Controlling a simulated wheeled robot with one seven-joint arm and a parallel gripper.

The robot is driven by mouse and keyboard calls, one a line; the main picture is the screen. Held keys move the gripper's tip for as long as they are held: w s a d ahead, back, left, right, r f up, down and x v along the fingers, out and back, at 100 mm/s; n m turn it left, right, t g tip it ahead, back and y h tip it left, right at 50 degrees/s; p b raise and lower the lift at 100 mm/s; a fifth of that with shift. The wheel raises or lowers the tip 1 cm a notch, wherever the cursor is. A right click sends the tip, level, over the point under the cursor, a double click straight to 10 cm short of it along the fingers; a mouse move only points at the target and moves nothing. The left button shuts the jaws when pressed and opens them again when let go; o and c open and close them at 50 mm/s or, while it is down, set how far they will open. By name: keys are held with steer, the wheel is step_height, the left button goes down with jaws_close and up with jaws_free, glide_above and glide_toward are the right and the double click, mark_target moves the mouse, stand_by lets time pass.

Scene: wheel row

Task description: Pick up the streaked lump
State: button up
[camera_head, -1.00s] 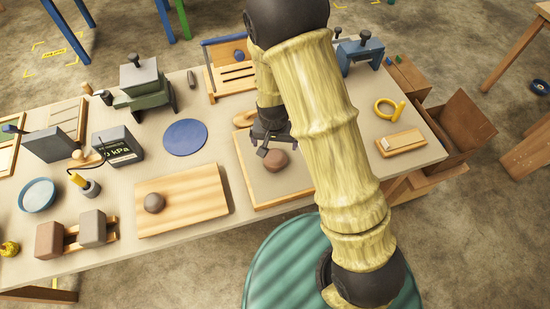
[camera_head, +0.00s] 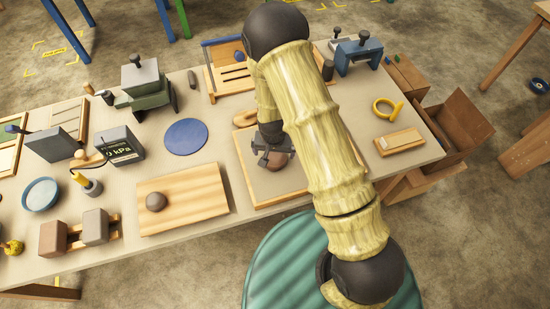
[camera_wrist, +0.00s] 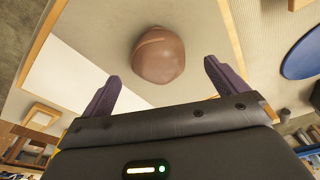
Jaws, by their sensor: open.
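The streaked lump (camera_wrist: 158,56) is a rounded brown lump with a paler streak on its upper left in the wrist view. In the head view the lump (camera_head: 280,161) sits on a wood-framed board (camera_head: 268,190), partly hidden by my gripper (camera_head: 268,156). In the wrist view my gripper (camera_wrist: 160,84) is open, with its two dark fingers spread apart. The lump lies beyond the fingertips, roughly centred between them, and nothing is held. I cannot tell the exact height of the fingers above the board.
A similar greyish-brown lump (camera_head: 155,202) sits on a wooden board (camera_head: 190,199) to the left. A blue disc (camera_head: 186,137) lies behind it. A wooden block (camera_head: 400,142) and a yellow ring (camera_head: 386,106) are on the right. Bare table lies between these things.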

mark_target(274, 155)
steer(key=shift+w+d+f+p, duration=0.15)
steer(key=shift+f+p, duration=0.35)
steer(key=shift+f, duration=0.75)
steer(key=shift+w+f+p, duration=0.2)
steer(key=shift+f+p, duration=0.3)
steer(key=shift+f, duration=0.75)
steer(key=shift+w, duration=0.1)
steer(key=c, duration=1.4)
